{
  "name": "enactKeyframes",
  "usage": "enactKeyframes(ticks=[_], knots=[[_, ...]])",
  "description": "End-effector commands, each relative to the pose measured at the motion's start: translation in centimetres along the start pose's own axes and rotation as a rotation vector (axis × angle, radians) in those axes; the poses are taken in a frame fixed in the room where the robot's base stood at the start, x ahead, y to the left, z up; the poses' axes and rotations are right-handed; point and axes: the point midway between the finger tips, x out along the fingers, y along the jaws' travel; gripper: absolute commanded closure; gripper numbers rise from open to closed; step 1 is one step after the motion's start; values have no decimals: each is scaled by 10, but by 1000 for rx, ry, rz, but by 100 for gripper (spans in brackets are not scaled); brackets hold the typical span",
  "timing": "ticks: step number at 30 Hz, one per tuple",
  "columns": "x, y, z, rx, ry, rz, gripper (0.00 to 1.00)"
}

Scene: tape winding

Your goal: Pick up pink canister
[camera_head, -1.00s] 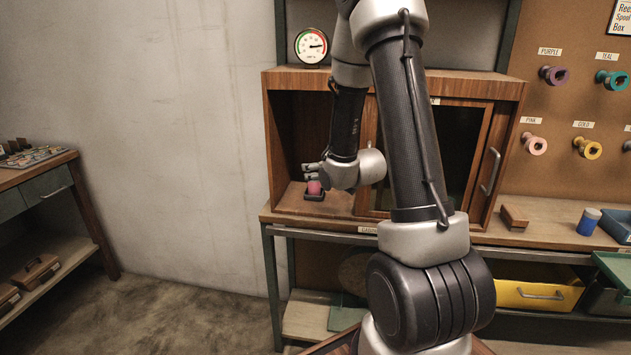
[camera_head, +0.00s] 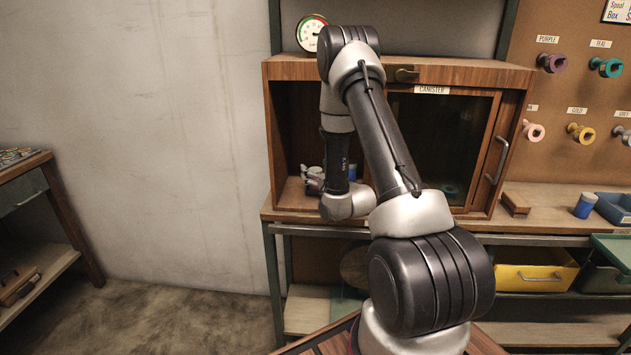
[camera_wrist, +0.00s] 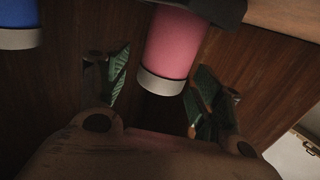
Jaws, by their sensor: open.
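The pink canister (camera_wrist: 175,42) shows in the wrist view, with a pale cap at its near end and a dark holder (camera_wrist: 222,10) at its other end. My gripper (camera_wrist: 160,85) is open, with a green-padded finger on each side of the canister's capped end. I cannot tell whether either finger touches it. In the head view my gripper (camera_head: 314,180) is inside the open left part of the wooden cabinet, low near its floor. The pink canister is hidden there behind my gripper and arm.
A blue canister (camera_wrist: 15,22) stands beside the pink one; some blue shows behind my arm (camera_head: 352,172). The cabinet's left wall (camera_head: 268,140) and glazed door (camera_head: 440,140) flank my arm. Another blue canister (camera_head: 586,205) stands on the bench at right, beside a blue tray (camera_head: 615,208).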

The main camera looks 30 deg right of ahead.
Motion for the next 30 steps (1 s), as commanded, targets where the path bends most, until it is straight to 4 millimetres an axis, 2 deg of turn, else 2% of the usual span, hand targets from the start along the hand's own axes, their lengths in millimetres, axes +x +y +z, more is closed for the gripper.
enactKeyframes(ticks=[3,9,15,18,26,30], knots=[[7,0,0,1,1,0,34],[8,0,0,1,0,0,36],[7,0,0,1,0,0,72],[7,0,0,1,0,0,86],[7,0,-2,0,1,0,86],[7,0,-12,0,3,0,86]])
